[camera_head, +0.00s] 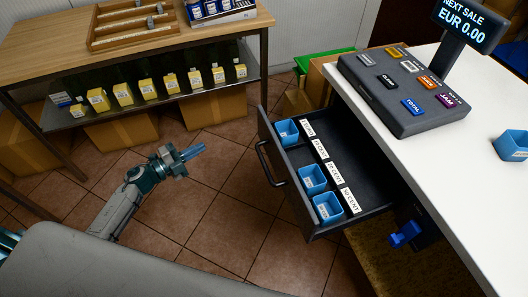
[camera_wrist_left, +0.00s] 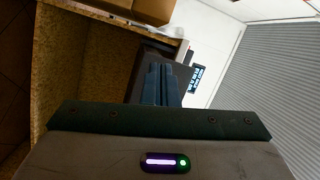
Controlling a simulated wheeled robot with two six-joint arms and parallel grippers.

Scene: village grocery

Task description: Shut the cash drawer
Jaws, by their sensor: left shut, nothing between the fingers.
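The cash drawer (camera_head: 376,193) stands pulled out of the white counter (camera_head: 458,190). It is a dark tray with labelled slots and a dark bar handle (camera_head: 268,163) on its front. Blue cups sit inside it, one (camera_head: 286,131) at the far end and two (camera_head: 319,192) nearer me. My left gripper (camera_head: 203,149) is shut and empty, in the open air left of the drawer front, apart from the handle. In the left wrist view its closed fingers (camera_wrist_left: 161,84) point toward a dark shape; contact cannot be told there. My right gripper is not in view.
A register keypad (camera_head: 403,91) and price display (camera_head: 464,22) stand on the counter. Tiled floor (camera_head: 215,215) is clear between the table and drawer.

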